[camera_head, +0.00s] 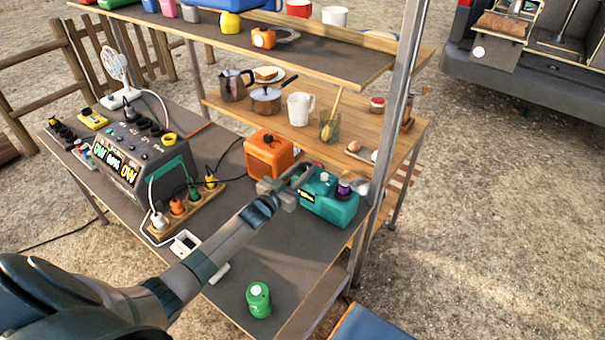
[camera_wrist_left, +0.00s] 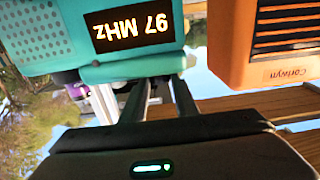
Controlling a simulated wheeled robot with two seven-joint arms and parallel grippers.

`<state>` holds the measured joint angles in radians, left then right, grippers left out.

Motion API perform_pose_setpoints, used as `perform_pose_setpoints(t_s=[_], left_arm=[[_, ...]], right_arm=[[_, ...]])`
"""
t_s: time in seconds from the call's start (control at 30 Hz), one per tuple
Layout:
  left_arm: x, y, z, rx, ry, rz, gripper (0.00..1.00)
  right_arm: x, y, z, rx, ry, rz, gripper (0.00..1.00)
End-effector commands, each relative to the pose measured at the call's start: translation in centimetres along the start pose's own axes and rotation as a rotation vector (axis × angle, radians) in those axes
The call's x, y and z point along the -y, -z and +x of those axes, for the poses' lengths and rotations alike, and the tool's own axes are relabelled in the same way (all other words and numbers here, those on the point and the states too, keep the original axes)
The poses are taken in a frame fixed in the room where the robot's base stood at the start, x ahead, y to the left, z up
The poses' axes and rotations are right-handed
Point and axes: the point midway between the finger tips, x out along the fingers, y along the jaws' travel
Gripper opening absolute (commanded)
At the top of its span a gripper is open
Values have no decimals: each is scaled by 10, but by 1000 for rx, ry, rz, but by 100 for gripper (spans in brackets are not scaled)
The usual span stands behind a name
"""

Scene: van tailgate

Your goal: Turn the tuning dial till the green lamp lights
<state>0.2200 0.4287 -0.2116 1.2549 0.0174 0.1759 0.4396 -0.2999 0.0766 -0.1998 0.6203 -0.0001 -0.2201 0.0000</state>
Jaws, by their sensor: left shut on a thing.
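The teal radio (camera_head: 335,207) stands near the right end of the grey worktop, by the metal post. In the left wrist view the radio (camera_wrist_left: 45,40) appears upside down, and its lit amber display (camera_wrist_left: 130,22) reads 97 MHz. My left gripper (camera_head: 287,190) reaches the radio's near left side. In the left wrist view its two dark fingers (camera_wrist_left: 160,92) are shut on a small grey part at the radio's edge, probably the tuning dial, mostly hidden between them. I cannot make out a green lamp on the radio. My right gripper is not in view.
An orange box marked Coriwyn (camera_head: 268,155) stands close to the radio's left. A power strip (camera_head: 185,208) and a dark power station (camera_head: 140,155) lie farther left. A green canister (camera_head: 259,299) stands near the front edge. A metal post (camera_head: 392,130) rises right of the radio.

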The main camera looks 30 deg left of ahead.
Motion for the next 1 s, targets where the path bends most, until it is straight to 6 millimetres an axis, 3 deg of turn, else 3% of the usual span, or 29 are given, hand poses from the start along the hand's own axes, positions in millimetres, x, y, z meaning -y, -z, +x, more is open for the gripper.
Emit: perform_pose_setpoints(t_s=[0.3,0.7,0.73,0.8,1.0], left_arm=[[4,0,0,-2,-120,2,5],[4,-1,-1,4,-137,-2,5],[4,-1,-1,4,-136,-2,32],[5,-1,-1,4,-136,-2,46],[5,-1,-1,4,-136,-2,46]], right_arm=[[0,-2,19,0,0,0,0],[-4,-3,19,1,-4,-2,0],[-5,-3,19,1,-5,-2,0],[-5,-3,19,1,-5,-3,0],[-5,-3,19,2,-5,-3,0]])
